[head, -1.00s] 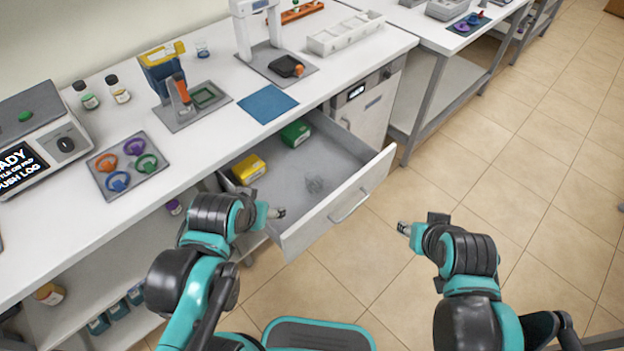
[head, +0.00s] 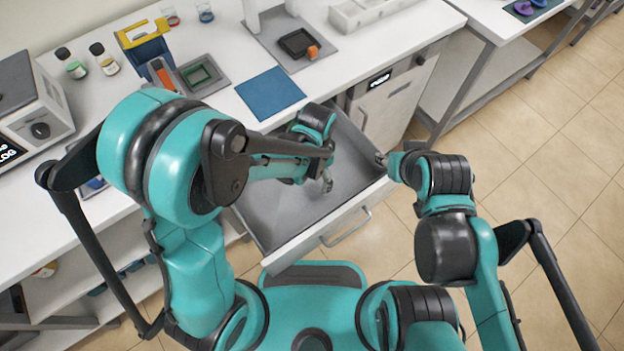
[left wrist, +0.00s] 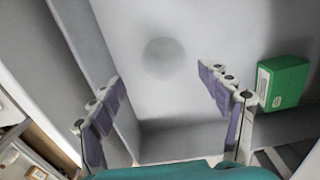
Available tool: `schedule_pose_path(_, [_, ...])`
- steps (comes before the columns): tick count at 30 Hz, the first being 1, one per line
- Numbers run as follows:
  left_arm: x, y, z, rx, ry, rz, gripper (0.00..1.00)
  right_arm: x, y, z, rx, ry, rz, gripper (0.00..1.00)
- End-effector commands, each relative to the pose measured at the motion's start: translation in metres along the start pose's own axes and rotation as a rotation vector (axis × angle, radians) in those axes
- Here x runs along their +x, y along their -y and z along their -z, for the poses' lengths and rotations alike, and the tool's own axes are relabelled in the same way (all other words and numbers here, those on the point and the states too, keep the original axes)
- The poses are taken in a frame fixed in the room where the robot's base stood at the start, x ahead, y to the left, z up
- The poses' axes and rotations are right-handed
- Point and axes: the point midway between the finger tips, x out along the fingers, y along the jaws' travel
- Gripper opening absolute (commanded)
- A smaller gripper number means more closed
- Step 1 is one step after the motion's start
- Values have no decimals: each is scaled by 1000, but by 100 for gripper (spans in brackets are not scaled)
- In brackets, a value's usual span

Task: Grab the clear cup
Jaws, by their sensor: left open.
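My left gripper (head: 327,183) reaches down into the open drawer (head: 285,237). In the left wrist view its two purple-padded fingers (left wrist: 163,88) are spread wide with nothing between them. Ahead of them a faint round grey patch (left wrist: 163,58) shows on the drawer floor; I cannot tell whether it is the clear cup or a shadow. In the head view the cup is not visible, and my left arm covers much of the drawer. My right gripper (head: 380,158) is near the drawer's right front corner; its jaws are too small to read.
A green box (left wrist: 283,82) lies inside the drawer, right of the left fingers. Drawer walls stand close around that gripper. Above are the white counter, a blue mat (head: 269,93) and small beakers (head: 205,13). Tiled floor (head: 560,190) is open at right.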

Motion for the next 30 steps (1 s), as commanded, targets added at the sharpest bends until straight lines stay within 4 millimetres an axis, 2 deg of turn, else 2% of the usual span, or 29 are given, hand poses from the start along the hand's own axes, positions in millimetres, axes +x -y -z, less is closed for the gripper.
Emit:
schedule_pose_path(3, [17, 1, 0, -1, -1, 0, 77, 7, 0, -6, 0, 0, 0, 40])
schedule_pose_path(8, [31, 3, 0, -3, -1, 1, 77, 14, 0, -10, 0, 0, 0, 40])
schedule_pose_path(15, [67, 8, -1, -2, -2, 1, 77, 30, 0, -22, 0, 0, 0, 40])
schedule_pose_path(23, [69, 8, -1, -3, -2, 1, 77, 30, 0, -21, 0, 0, 0, 40])
schedule_pose_path(29, [69, 8, -1, -3, -2, 1, 24, 30, 0, -21, 0, 0, 0, 40])
schedule_pose_path(30, [69, 8, -1, -3, -2, 1, 23, 30, 0, -21, 0, 0, 0, 40])
